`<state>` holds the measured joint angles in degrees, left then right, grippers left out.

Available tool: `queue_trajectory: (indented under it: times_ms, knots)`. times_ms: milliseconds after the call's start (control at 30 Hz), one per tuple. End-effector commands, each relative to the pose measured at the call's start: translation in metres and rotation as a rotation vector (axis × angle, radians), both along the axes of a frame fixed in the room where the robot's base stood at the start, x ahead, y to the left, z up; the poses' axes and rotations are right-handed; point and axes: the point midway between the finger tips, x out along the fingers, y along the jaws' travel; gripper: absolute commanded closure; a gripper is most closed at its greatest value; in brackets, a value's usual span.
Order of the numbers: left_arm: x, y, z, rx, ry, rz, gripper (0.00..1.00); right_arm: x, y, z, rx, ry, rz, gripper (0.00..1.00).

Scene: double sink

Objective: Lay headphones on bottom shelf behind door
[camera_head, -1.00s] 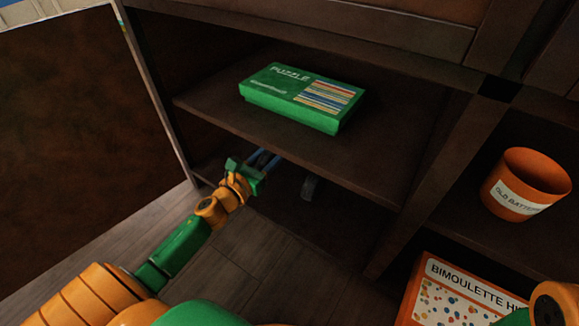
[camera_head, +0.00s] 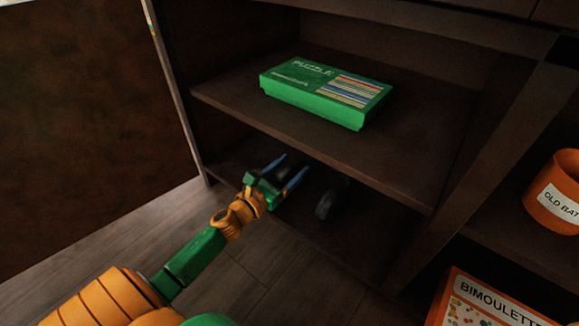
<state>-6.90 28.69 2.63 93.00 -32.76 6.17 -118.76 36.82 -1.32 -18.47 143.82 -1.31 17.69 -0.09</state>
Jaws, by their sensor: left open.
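My left gripper (camera_head: 286,171) reaches in over the front edge of the bottom shelf (camera_head: 345,250). Its two blue fingers are spread apart. Dark headphones lie on this shelf in shadow. One rounded ear cup (camera_head: 327,203) shows right of the fingers, and another dark part shows between or just behind the fingertips. I cannot tell whether the fingers touch it. The headband is hard to make out. The brown door (camera_head: 80,130) stands open at the left. My right gripper is out of view.
A green puzzle box (camera_head: 325,95) lies on the shelf above (camera_head: 230,105), whose front edge overhangs the gripper. At right, an orange pot (camera_head: 555,200) stands in the adjoining compartment, with a Bimoulette box (camera_head: 490,305) below. Wooden floor lies in front.

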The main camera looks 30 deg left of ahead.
Motion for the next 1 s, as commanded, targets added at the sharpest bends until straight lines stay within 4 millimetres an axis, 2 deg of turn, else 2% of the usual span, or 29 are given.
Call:
queue_trajectory:
  times_ms: [67,167,400,600,733,1000]
  knots:
    - [0.000,0.000,0.007,0.001,0.000,0.000,0.29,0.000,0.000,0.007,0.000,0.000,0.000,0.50]
    - [-0.017,0.001,0.006,-0.005,0.003,0.001,0.29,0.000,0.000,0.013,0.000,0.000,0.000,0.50]
    - [-0.078,0.006,0.006,-0.005,0.004,0.004,0.29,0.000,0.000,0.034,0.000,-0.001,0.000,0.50]
    - [-0.113,0.009,0.005,-0.001,0.002,0.002,0.29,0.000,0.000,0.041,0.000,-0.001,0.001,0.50]
    - [-0.120,0.010,0.004,0.001,0.000,0.000,0.29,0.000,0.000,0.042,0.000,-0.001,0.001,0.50]
    - [-0.120,0.010,0.003,0.001,-0.001,0.000,0.29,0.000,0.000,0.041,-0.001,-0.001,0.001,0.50]
